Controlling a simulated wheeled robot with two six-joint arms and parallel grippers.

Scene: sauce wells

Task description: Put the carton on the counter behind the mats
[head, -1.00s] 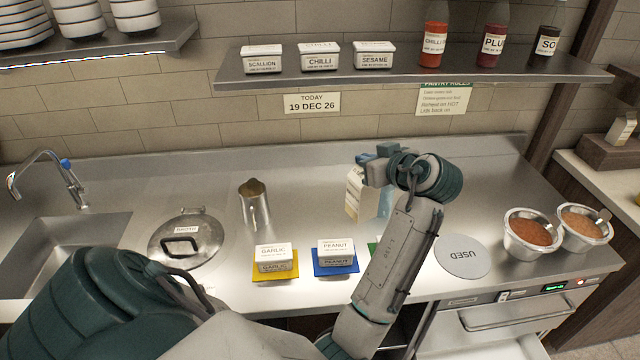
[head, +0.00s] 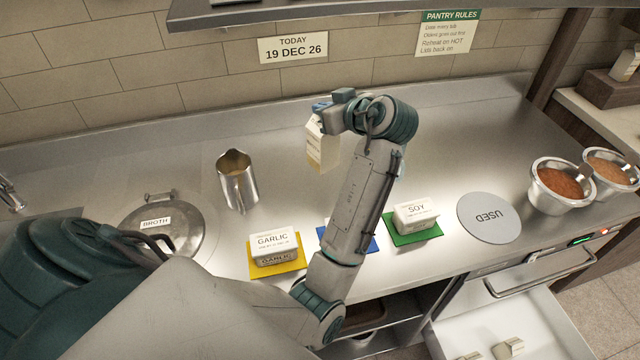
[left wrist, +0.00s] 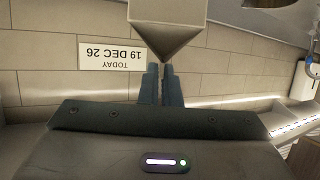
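The carton (head: 323,148), pale with a gabled top, hangs from my left gripper (head: 335,106) over the back part of the counter (head: 460,115). It appears clear of the surface. In the left wrist view the carton (left wrist: 166,22) shows upside down, its top edge between the two close-set fingertips of my left gripper (left wrist: 163,75). The yellow mat (head: 289,269) bears a garlic tub (head: 273,243). The blue mat (head: 372,245) is mostly hidden by my left arm, as is its tub. The green mat (head: 398,238) bears a soy tub (head: 415,214). My right gripper is not in view.
A grey "USED" disc (head: 488,217) lies right of the mats, near two bowls (head: 562,187). An open drawer (head: 550,330) is below. The counter's back right is clear.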

